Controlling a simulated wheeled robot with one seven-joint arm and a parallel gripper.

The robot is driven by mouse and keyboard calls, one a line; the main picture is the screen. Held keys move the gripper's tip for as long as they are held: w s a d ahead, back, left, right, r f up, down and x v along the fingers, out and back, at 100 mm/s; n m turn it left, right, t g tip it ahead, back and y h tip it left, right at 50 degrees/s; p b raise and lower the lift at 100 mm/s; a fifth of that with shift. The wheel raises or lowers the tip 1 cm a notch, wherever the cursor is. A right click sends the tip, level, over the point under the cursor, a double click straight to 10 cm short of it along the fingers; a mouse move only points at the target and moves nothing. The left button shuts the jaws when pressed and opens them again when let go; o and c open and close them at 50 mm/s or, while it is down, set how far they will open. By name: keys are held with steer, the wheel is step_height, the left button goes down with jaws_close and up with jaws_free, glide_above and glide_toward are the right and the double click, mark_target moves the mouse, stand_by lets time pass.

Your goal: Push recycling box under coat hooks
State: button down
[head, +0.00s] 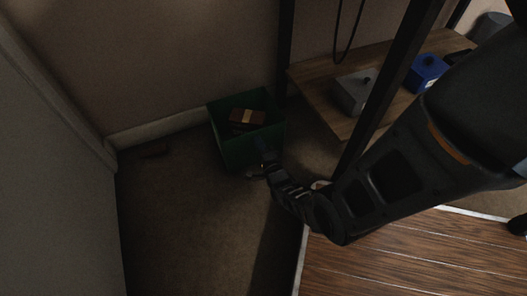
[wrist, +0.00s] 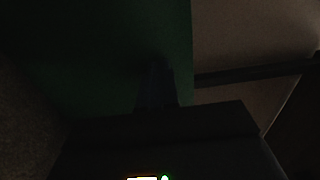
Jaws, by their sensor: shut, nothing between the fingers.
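A green recycling box (head: 235,150) stands on the carpet near the back wall, left of a dark upright post. A brown item with a pale band (head: 247,117) lies inside it. My gripper (head: 262,170) is shut and empty, low at the box's front right side. In the wrist view the green box wall (wrist: 120,60) fills much of the upper left, and my gripper's fingers (wrist: 157,85) are right in front of it. I cannot tell whether they touch it. No coat hooks are clearly visible.
A wooden shelf (head: 318,92) between dark posts holds a grey box (head: 355,92) and a blue box (head: 427,72). Carpet (head: 190,225) is clear in front; a pale door-like panel (head: 50,170) bounds the left.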

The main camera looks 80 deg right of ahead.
mark_target(253, 133)
steer(key=shift+x, duration=2.85)
